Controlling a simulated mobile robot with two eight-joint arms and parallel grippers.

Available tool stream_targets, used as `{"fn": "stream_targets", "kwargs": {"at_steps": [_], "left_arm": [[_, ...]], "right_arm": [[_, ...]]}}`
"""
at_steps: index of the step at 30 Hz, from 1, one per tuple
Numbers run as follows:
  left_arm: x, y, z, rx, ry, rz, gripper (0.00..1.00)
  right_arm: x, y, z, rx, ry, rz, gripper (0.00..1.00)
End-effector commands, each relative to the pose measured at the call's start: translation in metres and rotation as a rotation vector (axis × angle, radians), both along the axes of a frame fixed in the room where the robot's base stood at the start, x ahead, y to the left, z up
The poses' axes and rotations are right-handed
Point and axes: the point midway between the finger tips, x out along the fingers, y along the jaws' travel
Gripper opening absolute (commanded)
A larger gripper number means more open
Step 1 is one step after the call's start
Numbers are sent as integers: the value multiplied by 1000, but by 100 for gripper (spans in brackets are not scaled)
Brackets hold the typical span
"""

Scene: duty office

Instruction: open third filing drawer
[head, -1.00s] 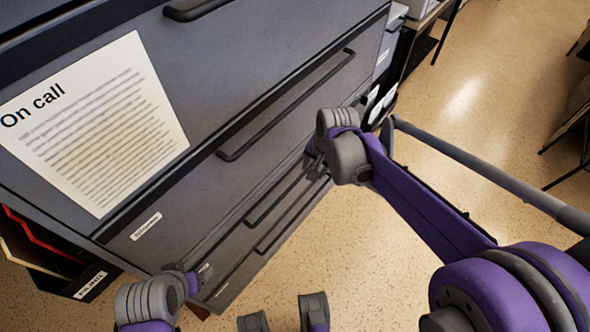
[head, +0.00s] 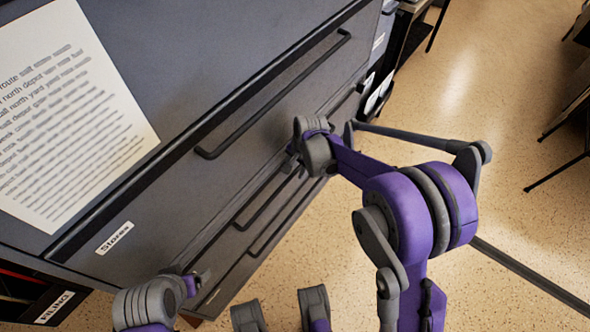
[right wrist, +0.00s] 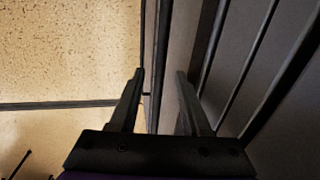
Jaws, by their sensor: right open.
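The grey filing cabinet (head: 200,195) fills the left and middle of the head view, its drawers looking shut. One long dark bar handle (head: 275,97) is on the upper drawer; two lower handles, a nearer one (head: 262,201) and the lowest (head: 272,229), sit close together below. I cannot tell for sure which counts as third. My right gripper (head: 294,164) is beside the cabinet front near the right end of the lower handles. My left gripper (head: 200,281) is low by the cabinet's near end.
A printed sheet (head: 70,120) and a "Stores" label (head: 115,238) are on the cabinet. A box with a "Filing" label (head: 53,307) is at lower left. Dark furniture with thin legs (head: 565,150) stands at far right. Speckled floor (head: 430,100) is clear between.

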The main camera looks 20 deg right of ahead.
Motion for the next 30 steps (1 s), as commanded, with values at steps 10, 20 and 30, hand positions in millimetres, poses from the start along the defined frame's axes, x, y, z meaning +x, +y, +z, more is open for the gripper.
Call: {"fn": "stream_targets", "kwargs": {"at_steps": [10, 20, 30], "left_arm": [[0, 0, -2, 0, 1, 0, 82], [0, 0, -2, 0, 1, 0, 82], [0, 0, -2, 0, 1, 0, 82]], "right_arm": [[1, 1, -7, 0, 0, 1, 47], [1, 1, -7, 0, 0, 1, 0], [1, 1, -6, 0, 0, 1, 0]]}}
